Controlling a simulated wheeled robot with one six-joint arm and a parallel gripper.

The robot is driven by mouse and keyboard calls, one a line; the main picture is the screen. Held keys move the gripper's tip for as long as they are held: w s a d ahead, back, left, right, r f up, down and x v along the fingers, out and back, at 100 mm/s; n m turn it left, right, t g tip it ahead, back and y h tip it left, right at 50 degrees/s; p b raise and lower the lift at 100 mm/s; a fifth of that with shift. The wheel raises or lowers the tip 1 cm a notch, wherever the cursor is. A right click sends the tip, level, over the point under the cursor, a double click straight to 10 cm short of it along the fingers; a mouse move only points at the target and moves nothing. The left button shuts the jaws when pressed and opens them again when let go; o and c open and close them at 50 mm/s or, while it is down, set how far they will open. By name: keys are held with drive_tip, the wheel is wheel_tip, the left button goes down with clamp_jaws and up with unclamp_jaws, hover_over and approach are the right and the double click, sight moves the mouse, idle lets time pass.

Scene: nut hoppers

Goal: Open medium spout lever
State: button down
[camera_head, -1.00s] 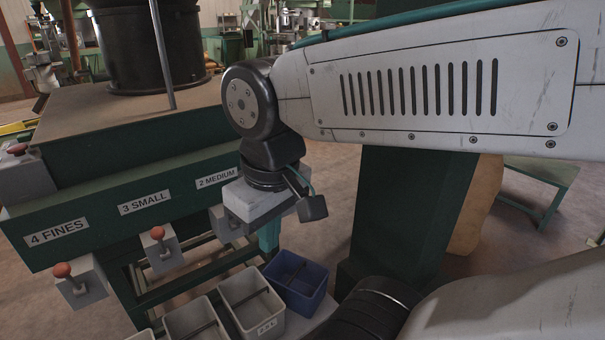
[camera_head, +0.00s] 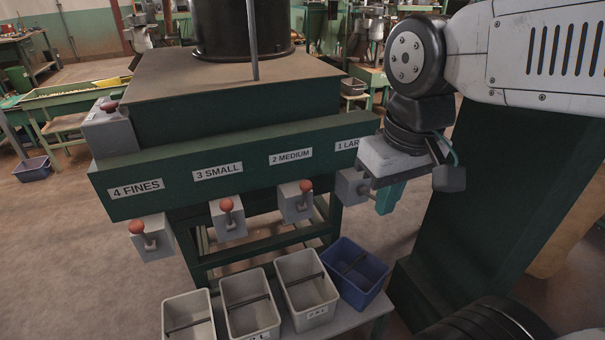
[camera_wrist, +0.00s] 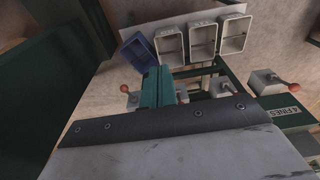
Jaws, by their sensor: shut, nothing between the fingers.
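The medium spout (camera_head: 296,204) is a grey box under the "2 MEDIUM" label (camera_head: 290,157). Its lever has a red ball knob (camera_head: 305,186) on a short stem and touches nothing of mine in the head view. My gripper (camera_head: 389,198), with teal fingers, is to the right of this lever, in front of the large spout (camera_head: 351,187). The fingers are shut and empty and point downward in the head view. The shut fingers (camera_wrist: 157,86) also show in the wrist view, where I cannot surely tell which nearby lever is the medium one.
The fines lever (camera_head: 137,227) and small lever (camera_head: 226,205) stand left of the medium one. Grey bins (camera_head: 188,299) and a blue bin (camera_head: 375,292) stand on a low shelf below. A dark green column (camera_head: 480,190) stands at the right.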

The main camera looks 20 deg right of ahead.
drive_tip(key=w+a+n, duration=0.1)
drive_tip(key=w, duration=1.2)
drive_tip(key=n, duration=0.1)
hover_over(304, 197)
drive_tip(key=f, duration=0.3)
drive_tip(key=shift+w+d+f+y, duration=0.1)
drive_tip(key=shift+w+d+y, duration=0.1)
drive_tip(key=shift+w+y, duration=0.15)
drive_tip(key=f, duration=0.6)
drive_tip(key=w+f, duration=0.1)
drive_tip(key=f, duration=0.3)
drive_tip(key=shift+w+a, duration=0.1)
drive_tip(key=shift+a, duration=0.2)
drive_tip(key=shift+r, duration=0.1)
